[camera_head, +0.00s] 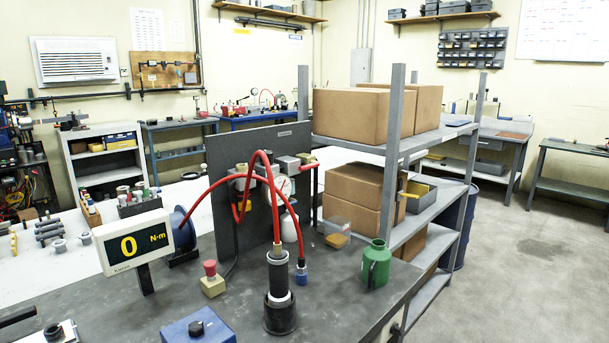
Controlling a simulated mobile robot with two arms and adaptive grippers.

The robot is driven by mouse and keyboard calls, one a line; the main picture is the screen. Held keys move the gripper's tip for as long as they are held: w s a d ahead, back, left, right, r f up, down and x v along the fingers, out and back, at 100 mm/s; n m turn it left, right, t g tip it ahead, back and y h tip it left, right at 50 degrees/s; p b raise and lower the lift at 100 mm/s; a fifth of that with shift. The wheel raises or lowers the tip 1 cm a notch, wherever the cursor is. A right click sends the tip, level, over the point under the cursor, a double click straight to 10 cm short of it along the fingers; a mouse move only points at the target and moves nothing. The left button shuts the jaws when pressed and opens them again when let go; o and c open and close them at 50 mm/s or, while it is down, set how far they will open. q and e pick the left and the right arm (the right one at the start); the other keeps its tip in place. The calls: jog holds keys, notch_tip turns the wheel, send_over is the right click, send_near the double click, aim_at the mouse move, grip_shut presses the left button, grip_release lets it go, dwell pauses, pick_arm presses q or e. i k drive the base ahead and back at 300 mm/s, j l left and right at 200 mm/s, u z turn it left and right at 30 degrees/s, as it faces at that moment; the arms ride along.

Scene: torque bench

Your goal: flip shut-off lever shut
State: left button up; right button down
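A dark upright panel (222,170) on the bench carries grey air fittings (288,163) and a small gauge (283,186). A red bar or pipe (308,167) sticks out to the right of the fittings. A red hose (301,222) loops from the fittings to a black upright tool (279,278) on the bench. Neither of my grippers is in view.
A display reading 0 N·m (133,243), a red stop button (211,279), a blue box (198,328) and a green can (376,264) stand on the dark bench (335,300). A grey shelf (390,150) with cardboard boxes (350,115) stands behind, right. Floor at right is clear.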

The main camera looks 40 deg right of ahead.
aim_at(313, 162)
jog(key=k+l, duration=0.1)
jog(key=l, duration=1.15)
jog(key=k+u, duration=0.05)
